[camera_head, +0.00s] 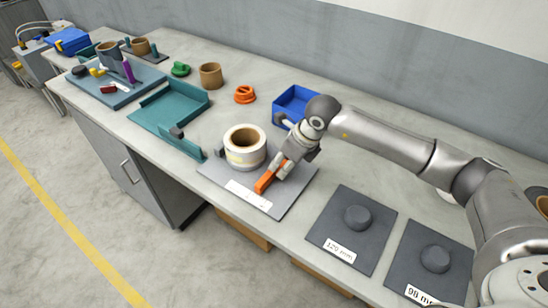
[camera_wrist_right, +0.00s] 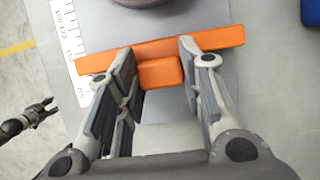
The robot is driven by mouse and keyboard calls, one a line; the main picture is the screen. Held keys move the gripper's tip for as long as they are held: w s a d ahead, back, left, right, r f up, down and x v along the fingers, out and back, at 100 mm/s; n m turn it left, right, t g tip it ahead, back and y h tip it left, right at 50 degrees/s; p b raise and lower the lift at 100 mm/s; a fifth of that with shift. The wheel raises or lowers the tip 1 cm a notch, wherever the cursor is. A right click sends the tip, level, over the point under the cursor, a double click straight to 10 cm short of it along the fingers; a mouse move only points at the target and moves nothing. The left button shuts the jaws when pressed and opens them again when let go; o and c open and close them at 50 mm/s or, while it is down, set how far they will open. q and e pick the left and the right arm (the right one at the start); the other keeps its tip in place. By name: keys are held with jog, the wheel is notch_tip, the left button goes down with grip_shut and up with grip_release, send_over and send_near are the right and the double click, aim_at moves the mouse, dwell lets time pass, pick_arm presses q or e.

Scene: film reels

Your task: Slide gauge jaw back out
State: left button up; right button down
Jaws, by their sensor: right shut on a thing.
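The gauge is a grey plate (camera_head: 285,203) with a white scale strip (camera_head: 248,196) on the bench; the scale also shows in the right wrist view (camera_wrist_right: 69,42). Its orange jaw (camera_head: 265,182) lies across the plate near the scale; in the right wrist view the orange bar (camera_wrist_right: 215,39) has a raised orange block (camera_wrist_right: 158,73). A white reel with a brown core (camera_head: 245,147) stands on the plate, left of the jaw. My right gripper (camera_head: 280,167) is shut on the jaw's block. A small dark gripper (camera_wrist_right: 48,108), likely my left, hangs over the floor; its fingers are too small to judge.
A blue bin (camera_head: 297,100) stands behind the gauge. Two dark plates with round hubs, labelled 129 mm (camera_head: 337,250) and 98 mm (camera_head: 423,294), lie to the right. A teal tray (camera_head: 172,108) lies to the left. An orange ring (camera_head: 245,94) and a brown reel (camera_head: 211,76) stand farther back.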

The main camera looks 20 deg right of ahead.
jog(key=s+d, duration=0.3)
jog(key=shift+s+b, duration=0.25)
jog(key=shift+b, duration=0.1)
jog(key=c, duration=1.4)
grip_release()
jog(key=o, duration=0.4)
jog(key=shift+s, duration=0.2)
jog(key=shift+o, duration=0.2)
jog(key=shift+w+r, duration=0.1)
jog(key=v, duration=1.2)
